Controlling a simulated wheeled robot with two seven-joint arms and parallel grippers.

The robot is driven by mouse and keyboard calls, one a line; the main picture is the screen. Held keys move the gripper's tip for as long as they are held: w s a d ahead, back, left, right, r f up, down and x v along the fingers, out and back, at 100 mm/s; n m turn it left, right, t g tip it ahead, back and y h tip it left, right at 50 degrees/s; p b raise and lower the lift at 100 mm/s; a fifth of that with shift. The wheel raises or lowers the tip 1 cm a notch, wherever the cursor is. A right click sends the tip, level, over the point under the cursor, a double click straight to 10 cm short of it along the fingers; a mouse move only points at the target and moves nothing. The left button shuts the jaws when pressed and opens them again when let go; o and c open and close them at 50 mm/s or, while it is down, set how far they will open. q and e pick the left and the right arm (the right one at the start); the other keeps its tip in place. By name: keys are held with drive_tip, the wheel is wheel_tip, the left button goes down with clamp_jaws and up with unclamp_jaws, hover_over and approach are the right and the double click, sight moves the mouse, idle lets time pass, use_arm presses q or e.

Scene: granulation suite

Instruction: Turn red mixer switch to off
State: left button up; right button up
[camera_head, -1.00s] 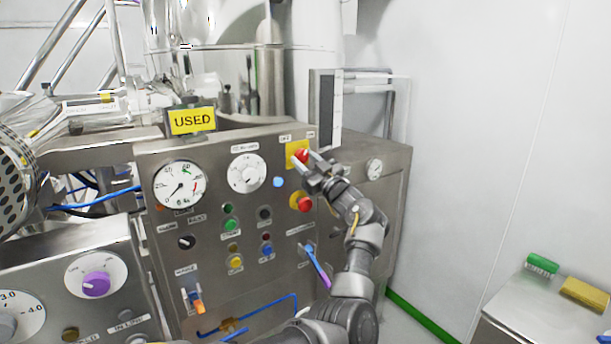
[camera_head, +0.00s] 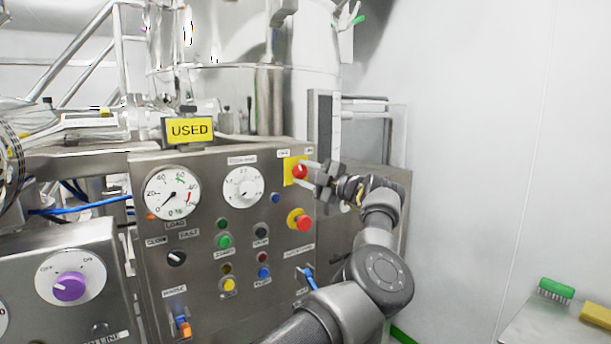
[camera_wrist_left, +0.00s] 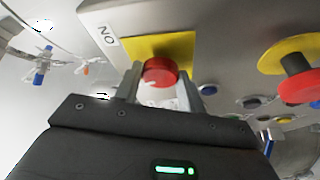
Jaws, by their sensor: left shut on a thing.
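The red mixer switch (camera_head: 300,171) sits on a yellow plate (camera_head: 288,170) at the upper right of the steel control panel. My left gripper (camera_head: 310,173) reaches it from the right, with its two fingers around the knob. In the left wrist view the red knob (camera_wrist_left: 160,72) lies between the fingertips, and my left gripper (camera_wrist_left: 160,82) is shut on it. The label above the plate is too small to read in the head view. My right gripper is in neither view.
A red push button on a yellow base (camera_head: 303,222) is just below the switch. A purple knob (camera_head: 69,286) is at lower left. A white wall bounds the right.

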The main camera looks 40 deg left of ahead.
use_arm(q)
drive_tip(key=shift+r+n+h+p, duration=0.15)
drive_tip(key=shift+n+h+p, duration=0.55)
drive_tip(key=shift+n, duration=1.4)
drive_tip(key=o, duration=1)
drive_tip(key=shift+c, duration=0.2)
drive_tip(key=w+d+b, duration=0.1)
drive_tip(key=d+b, duration=0.1)
drive_tip(key=d, duration=0.8)
drive_tip(key=shift+d+b, duration=0.4)
